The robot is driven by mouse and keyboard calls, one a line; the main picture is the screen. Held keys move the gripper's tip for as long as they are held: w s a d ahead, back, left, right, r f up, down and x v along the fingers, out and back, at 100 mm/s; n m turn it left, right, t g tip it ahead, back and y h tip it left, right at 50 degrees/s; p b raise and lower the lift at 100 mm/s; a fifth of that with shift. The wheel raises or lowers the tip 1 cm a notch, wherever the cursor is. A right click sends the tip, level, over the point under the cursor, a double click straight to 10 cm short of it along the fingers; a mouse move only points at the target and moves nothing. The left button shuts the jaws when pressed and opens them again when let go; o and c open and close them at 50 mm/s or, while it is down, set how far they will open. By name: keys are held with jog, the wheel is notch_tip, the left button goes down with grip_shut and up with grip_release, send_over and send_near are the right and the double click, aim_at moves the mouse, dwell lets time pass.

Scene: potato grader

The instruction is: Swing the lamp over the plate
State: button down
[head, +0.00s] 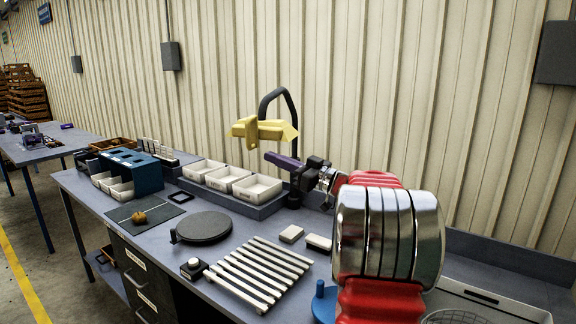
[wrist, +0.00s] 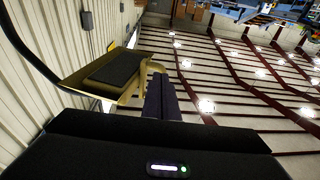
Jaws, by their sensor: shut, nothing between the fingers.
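The lamp has a yellow head (head: 262,131) on a curved black arm that rises from the back of the bench. Its head hangs above the white bins, behind and to the right of the round dark plate (head: 205,227). My gripper (head: 268,156) has purple fingers, shut and empty, just below the lamp head in the head view. In the wrist view the lamp head (wrist: 88,78) shows its dark panel, and my shut fingers (wrist: 157,80) reach up beside its right end. I cannot tell whether they touch it.
White bins (head: 218,192) stand in a grey tray along the back. A blue rack (head: 127,172) and a dark mat (head: 124,214) with a potato (head: 139,217) lie left of the plate. A slatted rack (head: 278,254) lies in front. The corrugated wall is close behind.

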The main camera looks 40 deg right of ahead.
aim_at(271, 138)
jog(key=x, duration=0.5)
jog(key=shift+w, duration=0.1)
dwell(0.4)
